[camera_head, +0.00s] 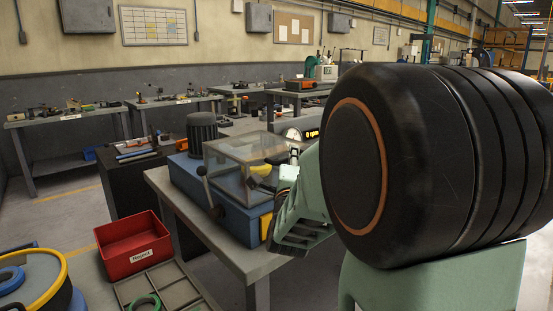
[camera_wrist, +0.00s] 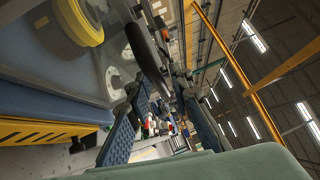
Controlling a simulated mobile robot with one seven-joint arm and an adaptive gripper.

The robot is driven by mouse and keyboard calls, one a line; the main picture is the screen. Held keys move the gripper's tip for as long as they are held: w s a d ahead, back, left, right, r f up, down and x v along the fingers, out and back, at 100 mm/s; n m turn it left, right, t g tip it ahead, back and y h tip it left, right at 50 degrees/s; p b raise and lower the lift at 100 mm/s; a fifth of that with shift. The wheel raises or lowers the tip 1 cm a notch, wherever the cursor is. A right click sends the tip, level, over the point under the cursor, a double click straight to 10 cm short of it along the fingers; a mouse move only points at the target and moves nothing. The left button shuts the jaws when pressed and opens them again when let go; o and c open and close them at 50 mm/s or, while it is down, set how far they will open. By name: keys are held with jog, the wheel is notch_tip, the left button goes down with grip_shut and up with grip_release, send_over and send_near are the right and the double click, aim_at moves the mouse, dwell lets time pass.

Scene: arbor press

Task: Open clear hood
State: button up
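The clear hood (camera_head: 238,150) is a transparent box with dark edges on top of the blue press machine (camera_head: 230,210). It appears closed, and a yellow part shows inside it. In the wrist view the clear hood (camera_wrist: 35,55) fills the upper left, with a yellow ring behind it. A dark curved bar (camera_wrist: 147,55), which looks like a handle, stands beside the pane and reaches toward the space between my fingertips. My gripper (camera_head: 283,200) is at the hood's right side. In the wrist view my gripper (camera_wrist: 160,95) has its two blue pads apart. Contact with the bar cannot be told.
A black-knobbed lever (camera_head: 207,185) stands at the machine's left front. A red bin (camera_head: 132,246) and a divided tray (camera_head: 165,288) are at the lower left. Workbenches (camera_head: 65,118) line the back wall. Open floor shows at the left.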

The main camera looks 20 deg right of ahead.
grip_shut()
jog(key=shift+r, duration=0.1)
